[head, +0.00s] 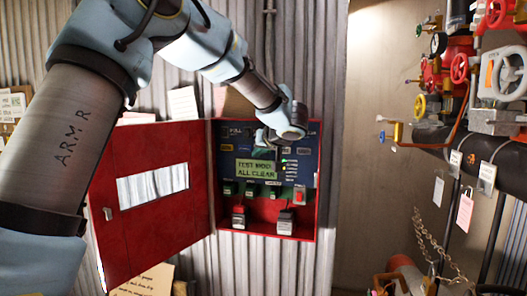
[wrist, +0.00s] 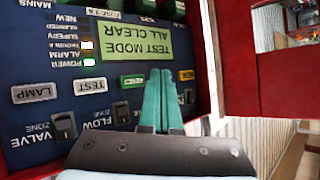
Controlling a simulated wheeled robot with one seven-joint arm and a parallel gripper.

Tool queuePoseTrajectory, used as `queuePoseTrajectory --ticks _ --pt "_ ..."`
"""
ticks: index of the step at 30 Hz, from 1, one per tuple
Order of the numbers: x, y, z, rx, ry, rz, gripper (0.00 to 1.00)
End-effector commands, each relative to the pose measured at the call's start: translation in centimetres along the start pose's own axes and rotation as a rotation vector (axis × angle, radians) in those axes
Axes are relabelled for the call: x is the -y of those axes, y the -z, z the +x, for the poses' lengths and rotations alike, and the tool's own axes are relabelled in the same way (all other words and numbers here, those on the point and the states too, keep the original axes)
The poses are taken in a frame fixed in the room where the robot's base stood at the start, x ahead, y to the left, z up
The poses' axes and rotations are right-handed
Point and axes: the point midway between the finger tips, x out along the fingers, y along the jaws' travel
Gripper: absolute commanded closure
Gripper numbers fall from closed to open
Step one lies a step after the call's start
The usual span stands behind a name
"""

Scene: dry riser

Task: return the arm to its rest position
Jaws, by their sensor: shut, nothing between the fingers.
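My arm (head: 75,140) reaches from the left across to the open red panel box (head: 316,215), its wrist in front of the panel's upper part. My gripper's teal fingers (wrist: 160,98) are together with nothing between them in the wrist view. They show in front of the blue panel face (wrist: 40,75), near its row of buttons; I cannot tell whether they touch it. The green display (head: 257,168) reads "TEST MODE ALL CLEAR"; it appears upside down in the wrist view (wrist: 140,35).
The red box door (head: 140,235) hangs open to the left, below my arm. Pipes with red valve wheels (head: 459,68) and a yellow one (head: 420,105) stand at the right. A chain (head: 430,235) hangs at lower right. Bare wall (head: 375,180) lies between box and pipes.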

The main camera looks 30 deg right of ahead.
Motion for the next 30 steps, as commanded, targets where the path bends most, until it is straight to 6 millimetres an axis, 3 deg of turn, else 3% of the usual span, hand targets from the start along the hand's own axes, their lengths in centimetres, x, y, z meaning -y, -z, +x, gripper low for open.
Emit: queuePoseTrajectory --ticks 11,14,17,20,23,26,30 --pt "0.5 0.1 0.4 -0.012 -0.004 -0.004 1.0" --pt "2.4 0.2 1.8 -0.056 -0.029 -0.02 1.0" --pt "5.7 -0.3 3.8 -0.104 -0.094 -0.035 1.0" --pt "9.8 -3.1 5.5 -0.088 -0.18 -0.041 1.0" --pt "14.1 -8.2 6.1 0.013 -0.254 -0.044 1.0" --pt "18.1 -14.2 5.6 0.16 -0.291 -0.057 1.0" --pt "23.3 -22.6 3.3 0.388 -0.289 -0.092 1.0"
